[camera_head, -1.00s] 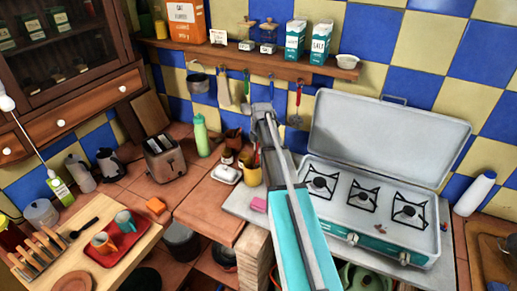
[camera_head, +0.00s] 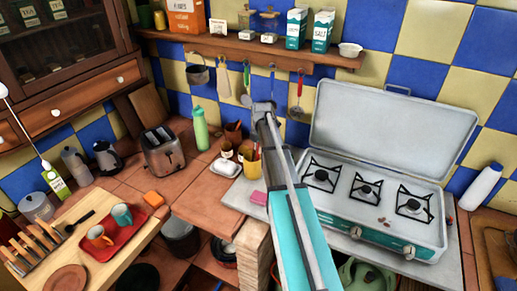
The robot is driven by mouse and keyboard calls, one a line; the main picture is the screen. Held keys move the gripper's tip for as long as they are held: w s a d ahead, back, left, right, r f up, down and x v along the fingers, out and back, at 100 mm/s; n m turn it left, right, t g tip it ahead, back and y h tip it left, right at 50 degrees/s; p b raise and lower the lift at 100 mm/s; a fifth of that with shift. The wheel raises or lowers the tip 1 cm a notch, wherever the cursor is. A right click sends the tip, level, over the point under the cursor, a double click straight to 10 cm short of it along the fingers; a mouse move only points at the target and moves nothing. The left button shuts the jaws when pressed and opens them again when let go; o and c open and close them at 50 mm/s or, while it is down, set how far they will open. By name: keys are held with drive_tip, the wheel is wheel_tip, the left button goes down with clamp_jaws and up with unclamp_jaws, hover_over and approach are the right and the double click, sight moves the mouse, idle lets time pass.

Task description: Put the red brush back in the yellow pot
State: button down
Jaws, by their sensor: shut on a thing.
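The yellow pot (camera_head: 252,168) stands on the tiled counter, left of the stove, partly covered by my arm. Thin reddish-brown handles show at its mouth. My arm rises from the bottom of the picture, and its end (camera_head: 263,112) is just above and right of the pot. My gripper is mostly hidden around the arm's end, and its fingertips are not clear. It is shut on a thin object that looks like the red brush (camera_head: 258,148), close over the pot's mouth. I cannot tell whether the brush is inside the pot or touching its rim.
A brown pot (camera_head: 233,132), a small jar (camera_head: 227,150) and a white dish (camera_head: 224,168) stand close left of the yellow pot. A pink sponge (camera_head: 258,198) lies in front. The open stove (camera_head: 372,200) is right. Utensils hang from the shelf (camera_head: 250,52) behind.

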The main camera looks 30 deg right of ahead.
drive_tip(key=c, duration=0.6)
unclamp_jaws()
drive_tip(key=shift+o, duration=0.2)
drive_tip(key=shift+r, duration=0.15)
